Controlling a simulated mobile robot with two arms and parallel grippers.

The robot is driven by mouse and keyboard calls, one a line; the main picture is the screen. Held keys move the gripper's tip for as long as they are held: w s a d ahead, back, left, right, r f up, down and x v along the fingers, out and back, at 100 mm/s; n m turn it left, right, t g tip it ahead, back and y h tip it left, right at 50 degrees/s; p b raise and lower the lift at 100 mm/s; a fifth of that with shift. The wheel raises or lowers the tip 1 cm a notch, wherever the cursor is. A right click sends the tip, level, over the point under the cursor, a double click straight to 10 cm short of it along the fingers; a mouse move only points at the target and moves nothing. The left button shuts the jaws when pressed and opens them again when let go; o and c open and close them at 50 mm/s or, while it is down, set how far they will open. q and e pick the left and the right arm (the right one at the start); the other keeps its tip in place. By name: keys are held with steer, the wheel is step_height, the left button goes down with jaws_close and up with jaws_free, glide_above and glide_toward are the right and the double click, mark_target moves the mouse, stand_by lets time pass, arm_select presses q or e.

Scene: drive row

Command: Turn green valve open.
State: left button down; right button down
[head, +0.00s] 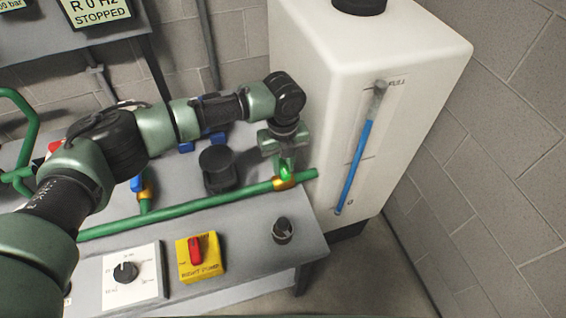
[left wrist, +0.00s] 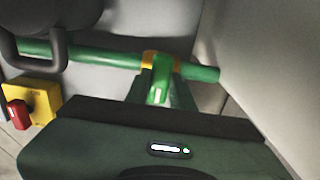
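The green valve (head: 286,170) sits on a brass body near the right end of the green pipe in the head view. Its bright green handle also shows in the left wrist view (left wrist: 161,80), pointing away from the pipe, crosswise to it in the picture. My left gripper (head: 285,160) is right at the handle, one finger on each side, with no clear gap to it in the left wrist view. The fingers partly cover the handle. My right gripper is in neither view.
A white tank (head: 345,80) with a blue level tube stands close behind and right of the valve. A yellow box with a red switch (head: 199,257), a white dial plate (head: 132,278) and a small dark knob (head: 282,230) lie in front.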

arm_select(q)
steer(key=shift+r+n+p, duration=0.2)
steer(key=shift+n+p, duration=1.3)
steer(key=n+p, duration=0.4)
steer(key=n, duration=0.1)
steer(key=n+p, duration=0.3)
steer(key=n, duration=0.2)
steer(key=shift+n+p, duration=0.3)
steer(key=shift+n, duration=0.1)
steer(key=shift+f+n+p, duration=0.1)
steer(key=shift+n+p, duration=0.95)
steer(key=shift+n, duration=0.95)
steer(key=shift+w, duration=0.1)
steer(key=c, duration=1.3)
jaws_free()
steer(key=shift+o, duration=0.5)
